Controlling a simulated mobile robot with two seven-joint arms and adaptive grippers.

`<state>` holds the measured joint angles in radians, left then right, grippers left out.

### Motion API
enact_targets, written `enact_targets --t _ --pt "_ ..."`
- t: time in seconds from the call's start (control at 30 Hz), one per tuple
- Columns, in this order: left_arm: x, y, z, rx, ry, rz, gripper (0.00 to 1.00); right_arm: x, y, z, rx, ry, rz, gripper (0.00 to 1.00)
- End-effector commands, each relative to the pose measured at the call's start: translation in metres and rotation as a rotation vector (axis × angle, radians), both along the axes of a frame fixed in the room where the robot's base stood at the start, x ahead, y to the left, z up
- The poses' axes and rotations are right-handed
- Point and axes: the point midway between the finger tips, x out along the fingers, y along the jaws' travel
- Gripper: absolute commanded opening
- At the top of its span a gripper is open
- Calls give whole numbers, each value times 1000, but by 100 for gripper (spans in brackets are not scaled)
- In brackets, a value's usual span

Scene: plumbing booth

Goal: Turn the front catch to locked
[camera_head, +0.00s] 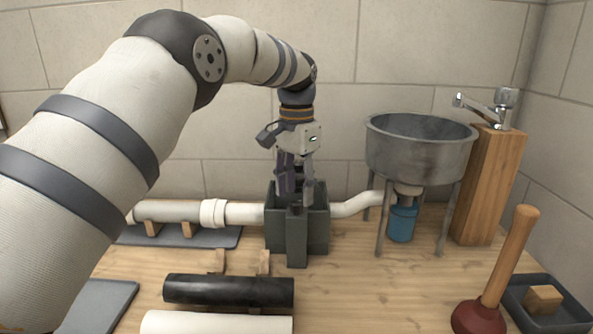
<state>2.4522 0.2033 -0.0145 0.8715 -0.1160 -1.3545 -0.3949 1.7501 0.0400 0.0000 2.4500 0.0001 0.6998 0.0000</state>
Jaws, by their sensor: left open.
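A dark grey-green box-like fixture (318,232) stands mid-table around the white pipe line. A narrow upright piece (297,240) on its front face, with a small dark part at its top, looks like the front catch. I cannot tell from this view whether it is locked. My left gripper (296,194) points down over the fixture, its fingers apart at the fixture's top, just behind the front piece. The fingertips are partly hidden, and I cannot tell whether they touch anything. My right gripper is out of view.
White pipe (243,214) runs left of the fixture. A metal basin (420,150) on legs, a wooden post with tap (484,190), a plunger (510,265) and a tray (565,312) stand right. Black pipe (228,291) and white pipe (215,324) lie in front. Bare table lies front right of the fixture.

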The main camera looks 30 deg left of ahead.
Motion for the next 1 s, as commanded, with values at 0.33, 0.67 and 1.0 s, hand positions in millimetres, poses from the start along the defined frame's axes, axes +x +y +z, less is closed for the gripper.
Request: enact_targets --t 0.33,0.67,1.0 --pt "2 0 82 1 -3 -1 45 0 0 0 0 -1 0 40" --pt "-1 0 93 0 0 -1 45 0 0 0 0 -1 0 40" --pt "0 0 93 0 -1 -1 45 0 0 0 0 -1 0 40"
